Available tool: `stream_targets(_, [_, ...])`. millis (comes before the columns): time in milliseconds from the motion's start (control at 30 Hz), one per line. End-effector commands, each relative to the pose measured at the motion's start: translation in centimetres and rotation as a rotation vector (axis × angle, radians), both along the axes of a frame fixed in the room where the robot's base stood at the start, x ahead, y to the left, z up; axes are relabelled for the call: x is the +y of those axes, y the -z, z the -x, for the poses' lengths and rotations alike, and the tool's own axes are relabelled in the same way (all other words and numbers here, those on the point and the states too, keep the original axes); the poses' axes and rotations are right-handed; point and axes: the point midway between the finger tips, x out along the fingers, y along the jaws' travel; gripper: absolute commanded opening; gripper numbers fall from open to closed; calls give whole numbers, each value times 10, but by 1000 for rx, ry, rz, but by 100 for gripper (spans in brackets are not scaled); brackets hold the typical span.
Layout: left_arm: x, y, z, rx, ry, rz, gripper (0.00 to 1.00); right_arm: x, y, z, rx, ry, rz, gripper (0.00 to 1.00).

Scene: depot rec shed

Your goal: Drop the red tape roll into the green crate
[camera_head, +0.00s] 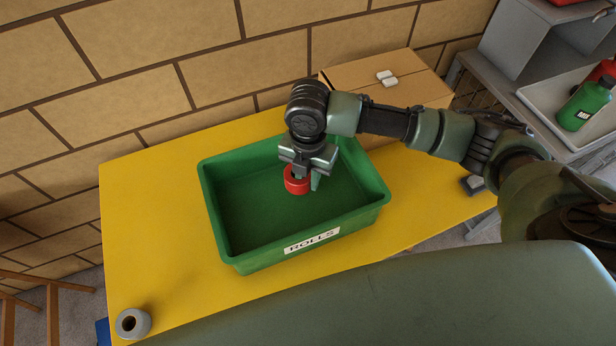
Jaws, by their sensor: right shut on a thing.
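The red tape roll (295,186) is held by my right gripper (300,172), whose arm comes in from the right. The gripper is shut on the roll and points down. Both are over the inside of the green crate (222,235), near its middle. I cannot tell how high the roll is above the crate floor. The crate stands on the yellow table and has a white label reading "ROLLS" on its front wall. No other things show inside it. My left gripper is not in view.
A grey roll (132,323) stands at the yellow table's (150,220) front left corner. A cardboard box (410,92) stands behind the crate, partly hidden by my arm. A grey shelf unit (520,50) with a green bottle (583,106) is at the right.

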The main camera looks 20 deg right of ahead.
Motion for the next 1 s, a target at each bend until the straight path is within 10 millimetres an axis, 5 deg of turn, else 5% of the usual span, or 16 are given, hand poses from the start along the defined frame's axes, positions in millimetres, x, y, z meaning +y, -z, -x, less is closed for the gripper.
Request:
stream_targets(100, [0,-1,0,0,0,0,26,0,-1,0,-1,0,-1,0])
stream_targets(133, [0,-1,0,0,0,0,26,0,-1,0,-1,0,-1,22])
stream_targets(233, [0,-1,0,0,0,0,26,0,-1,0,-1,0,-1,44])
stream_targets(633, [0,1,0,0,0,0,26,0,-8,-1,-2,0,1,44])
stream_targets(1000, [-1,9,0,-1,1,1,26,0,-66,-1,-4,-1,-1,44])
